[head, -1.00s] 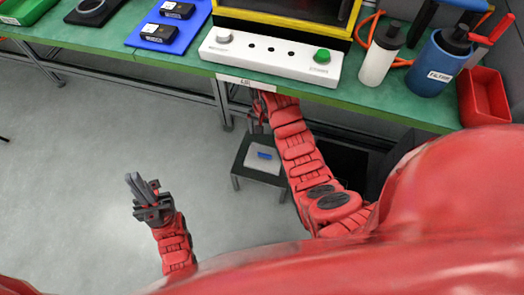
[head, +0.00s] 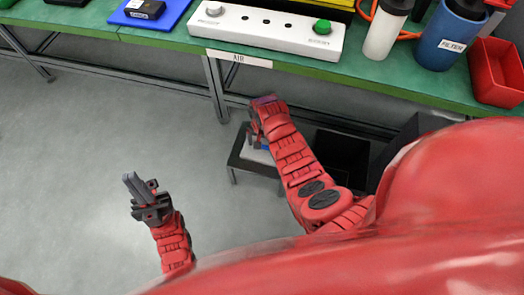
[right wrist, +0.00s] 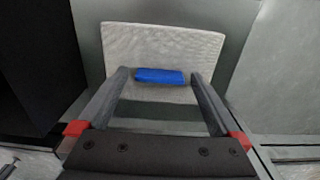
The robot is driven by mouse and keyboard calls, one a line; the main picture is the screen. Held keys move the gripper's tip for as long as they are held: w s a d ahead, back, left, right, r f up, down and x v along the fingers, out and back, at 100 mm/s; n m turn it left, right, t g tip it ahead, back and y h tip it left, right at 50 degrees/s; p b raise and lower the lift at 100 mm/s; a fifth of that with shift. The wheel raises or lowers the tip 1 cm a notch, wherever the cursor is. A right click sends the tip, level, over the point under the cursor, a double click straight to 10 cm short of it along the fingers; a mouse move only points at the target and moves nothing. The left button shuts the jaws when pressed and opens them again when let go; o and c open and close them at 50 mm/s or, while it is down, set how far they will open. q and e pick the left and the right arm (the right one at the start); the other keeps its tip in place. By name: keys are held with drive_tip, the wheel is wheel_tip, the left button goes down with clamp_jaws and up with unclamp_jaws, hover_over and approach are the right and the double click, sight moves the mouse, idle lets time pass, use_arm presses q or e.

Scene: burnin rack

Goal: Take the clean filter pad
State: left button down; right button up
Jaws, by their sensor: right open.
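The filter pad (right wrist: 165,40) is a pale grey-white slab with a blue tab (right wrist: 160,76) on its near side, in the right wrist view. It lies on a small dark stool (head: 240,161) under the bench. In the head view my right arm hides most of the pad. My right gripper (right wrist: 160,79) is open, its fingers on either side of the blue tab and apart from it; it also shows in the head view (head: 258,128) above the stool. My left gripper (head: 134,181) hangs over bare floor, away from the pad; whether its fingers are apart is unclear.
The green bench (head: 290,66) runs above the stool, with a white control panel (head: 265,30), a white bottle (head: 384,35), a blue container labelled FILTER (head: 445,40) and a red bin (head: 497,72). Dark boxes stand under the bench at right. Floor at left is free.

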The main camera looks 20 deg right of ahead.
drive_tip(key=shift+f, duration=0.35)
